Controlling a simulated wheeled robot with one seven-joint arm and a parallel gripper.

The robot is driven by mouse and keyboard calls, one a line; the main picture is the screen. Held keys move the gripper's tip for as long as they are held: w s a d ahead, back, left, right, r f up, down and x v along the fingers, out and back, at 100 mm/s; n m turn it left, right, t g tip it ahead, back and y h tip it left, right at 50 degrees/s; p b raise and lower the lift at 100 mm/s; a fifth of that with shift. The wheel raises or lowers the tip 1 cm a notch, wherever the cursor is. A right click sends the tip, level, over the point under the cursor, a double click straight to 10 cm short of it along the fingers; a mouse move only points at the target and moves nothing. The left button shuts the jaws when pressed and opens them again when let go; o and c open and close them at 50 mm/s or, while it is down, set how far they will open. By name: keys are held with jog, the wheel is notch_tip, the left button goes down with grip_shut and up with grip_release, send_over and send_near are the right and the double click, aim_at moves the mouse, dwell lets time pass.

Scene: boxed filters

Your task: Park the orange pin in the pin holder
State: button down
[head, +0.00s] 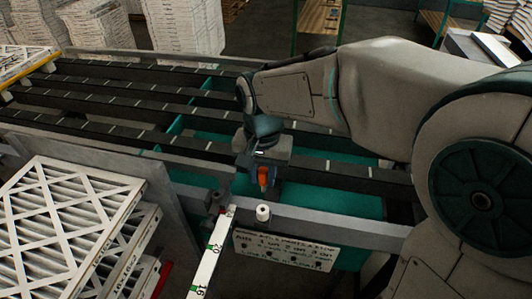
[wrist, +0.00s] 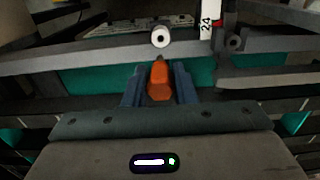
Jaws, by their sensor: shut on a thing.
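The orange pin (wrist: 159,82) is held between the two blue fingers of my gripper (wrist: 160,88), its tip pointing toward the rail. In the head view the pin (head: 264,176) shows as a small orange piece under my gripper (head: 263,172), just behind the front rail. A white cylinder with a dark hole in its top, which looks like the pin holder (head: 263,212), stands on the front rail. It also shows in the wrist view (wrist: 160,37), just beyond the pin tip. The pin and the holder are apart.
A white ruler strip (head: 213,252) with numbers stands left of the holder. A white sign board (head: 285,250) hangs below the rail. Stacked white filters (head: 65,220) fill the lower left. Dark conveyor rails (head: 130,100) run behind.

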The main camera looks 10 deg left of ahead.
aim_at(263, 172)
jog(key=shift+s+a+r, duration=0.1)
jog(key=shift+s, duration=0.15)
jog(key=shift+f+b, duration=2.15)
jog(key=shift+f, duration=0.8)
jog(key=shift+f+b, duration=1.55)
jog(key=shift+f, duration=0.7)
jog(key=c, duration=1.1)
grip_release()
jog(key=shift+r, duration=0.1)
notch_tip(263, 172, up, 14)
jog(key=shift+f, duration=0.15)
